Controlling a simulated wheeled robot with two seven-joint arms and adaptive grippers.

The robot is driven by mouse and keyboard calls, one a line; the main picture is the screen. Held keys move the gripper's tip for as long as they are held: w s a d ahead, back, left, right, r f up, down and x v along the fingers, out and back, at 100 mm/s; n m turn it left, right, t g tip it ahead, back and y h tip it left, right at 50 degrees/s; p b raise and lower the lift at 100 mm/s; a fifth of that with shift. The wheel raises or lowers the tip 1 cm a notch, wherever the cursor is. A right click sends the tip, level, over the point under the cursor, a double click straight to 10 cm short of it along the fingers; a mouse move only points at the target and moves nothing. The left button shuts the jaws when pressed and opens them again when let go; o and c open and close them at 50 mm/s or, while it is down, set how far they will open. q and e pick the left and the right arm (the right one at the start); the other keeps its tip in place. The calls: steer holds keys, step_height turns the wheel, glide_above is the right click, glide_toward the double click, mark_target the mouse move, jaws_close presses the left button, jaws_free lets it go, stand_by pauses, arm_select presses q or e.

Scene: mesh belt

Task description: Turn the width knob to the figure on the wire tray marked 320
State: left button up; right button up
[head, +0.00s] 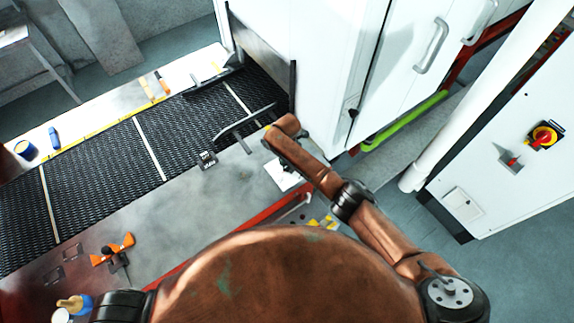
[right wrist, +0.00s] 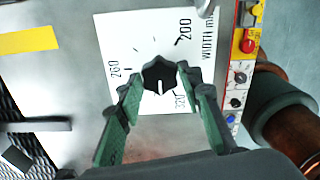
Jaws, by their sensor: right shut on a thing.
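The black width knob (right wrist: 155,71) sits on a white plate (right wrist: 117,38) in the right wrist view. The plate bears the figures 200, 260 and 320 and the word WIDTH. The knob's white pointer line points down in the picture, a little left of the figure 320. My right gripper (right wrist: 160,77) is shut on the knob, one finger on each side. In the head view the plate (head: 284,178) shows beside my right arm, which hides the knob. I cannot make out a wire tray with a marking. My left gripper is not in view.
The dark mesh belt (head: 98,164) runs along the bench into the white machine (head: 329,60). A small metal block (head: 207,159) stands beside the belt. An orange-handled part (head: 113,250) and a blue tape roll (head: 25,149) lie at left. A control strip (right wrist: 240,77) borders the plate.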

mark_target(288, 166)
steer(key=n+b, duration=0.1)
steer(key=n, duration=0.4)
steer(key=shift+s, duration=0.1)
stand_by(0.4)
steer(key=o, duration=1.1)
steer(key=shift+r, duration=0.15)
step_height(288, 166, up, 12)
steer(key=shift+f, duration=0.15)
